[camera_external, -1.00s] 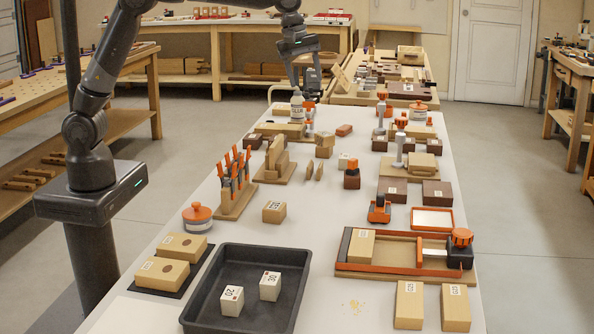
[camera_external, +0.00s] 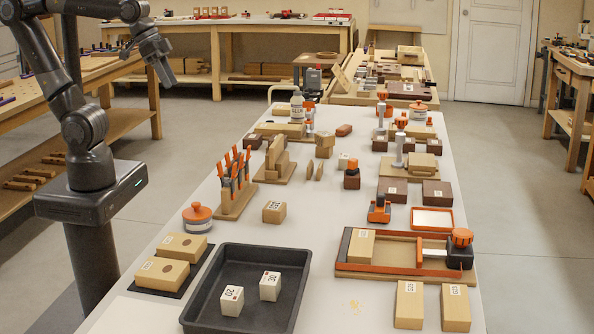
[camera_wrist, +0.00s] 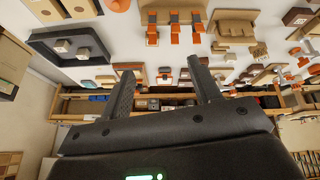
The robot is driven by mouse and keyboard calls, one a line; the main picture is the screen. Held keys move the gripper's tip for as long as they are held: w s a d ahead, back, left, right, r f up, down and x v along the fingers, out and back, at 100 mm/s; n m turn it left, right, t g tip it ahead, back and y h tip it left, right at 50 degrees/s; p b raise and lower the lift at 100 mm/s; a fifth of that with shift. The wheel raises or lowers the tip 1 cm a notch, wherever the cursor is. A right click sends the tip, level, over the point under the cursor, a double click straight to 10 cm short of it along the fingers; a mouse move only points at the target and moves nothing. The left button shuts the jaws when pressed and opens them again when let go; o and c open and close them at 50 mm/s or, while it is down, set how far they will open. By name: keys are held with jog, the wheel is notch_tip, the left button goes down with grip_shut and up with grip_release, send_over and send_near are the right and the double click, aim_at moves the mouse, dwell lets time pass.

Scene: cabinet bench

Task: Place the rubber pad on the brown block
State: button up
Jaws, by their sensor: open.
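My gripper (camera_external: 166,78) is raised left of the table, over the floor, and holds nothing. In the wrist view its two fingers (camera_wrist: 160,68) are apart with nothing between them. Two dark brown blocks, one left (camera_external: 393,190) and one right (camera_external: 437,192), sit at the table's right side. Smaller dark brown blocks (camera_external: 380,144) stand farther back. I cannot tell for certain which thing is the rubber pad; a small reddish-brown piece (camera_external: 344,130) lies near the far middle, and a thin dark mat (camera_external: 209,257) lies under two tan blocks at front left.
A black tray (camera_external: 304,262) with two white cubes stands at the front. A tool rack (camera_external: 235,200), an orange-lidded jar (camera_external: 197,217) and a clamp frame (camera_external: 385,268) crowd the table. Open floor lies left of the table.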

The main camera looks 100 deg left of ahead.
jog(key=s+f+m, duration=0.1)
jog(key=s+f, duration=0.1)
jog(key=s, duration=0.1)
jog(key=s+f+m, duration=0.1)
jog(key=shift+s+d+m, duration=0.15)
jog(key=shift+d+m, duration=0.15)
jog(key=shift+d, duration=0.05)
dwell(1.0)
